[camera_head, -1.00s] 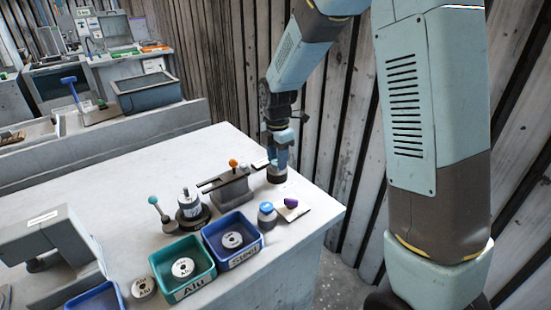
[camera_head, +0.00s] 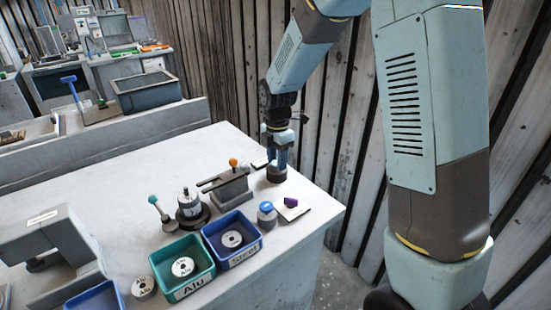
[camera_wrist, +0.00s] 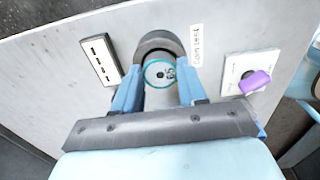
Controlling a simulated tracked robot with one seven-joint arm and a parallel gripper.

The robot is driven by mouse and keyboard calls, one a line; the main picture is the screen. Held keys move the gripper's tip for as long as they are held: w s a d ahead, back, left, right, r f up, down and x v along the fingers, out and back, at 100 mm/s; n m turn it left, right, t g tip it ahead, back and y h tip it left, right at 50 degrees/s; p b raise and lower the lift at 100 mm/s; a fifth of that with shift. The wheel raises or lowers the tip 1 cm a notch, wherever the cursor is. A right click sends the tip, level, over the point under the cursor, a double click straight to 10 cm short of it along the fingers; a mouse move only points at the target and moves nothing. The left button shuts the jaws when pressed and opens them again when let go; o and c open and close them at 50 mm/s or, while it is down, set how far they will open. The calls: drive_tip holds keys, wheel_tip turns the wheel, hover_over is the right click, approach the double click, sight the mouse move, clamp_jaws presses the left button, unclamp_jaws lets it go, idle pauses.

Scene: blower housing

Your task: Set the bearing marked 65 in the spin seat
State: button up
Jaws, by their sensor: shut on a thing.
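The bearing marked 65 (camera_wrist: 161,74) shows a pale round face with a teal ring in the wrist view. My gripper (camera_wrist: 160,84) has its two blue fingers shut on its sides. The dark round spin seat (camera_wrist: 157,39) curves around the far side of the bearing, with a label (camera_wrist: 196,45) to its right. I cannot tell whether the bearing rests fully in the seat. In the head view my gripper (camera_head: 278,154) points down at the seat (camera_head: 276,175) near the back edge of the bench, and its fingers hide the bearing.
A slotted plate (camera_wrist: 100,60) lies left of the seat, and a pale block with a purple knob (camera_wrist: 255,82) lies right. In the head view, a stand with an orange knob (camera_head: 233,163), a blue bin (camera_head: 216,252) and a green bin (camera_head: 165,265) stand nearby. The bench's back left is clear.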

drive_tip(key=shift+f, duration=0.25)
drive_tip(key=o, duration=1.2)
drive_tip(key=shift+o, duration=0.5)
drive_tip(key=o, duration=0.3)
drive_tip(key=shift+r, duration=0.1)
drive_tip(key=shift+r, duration=3.65)
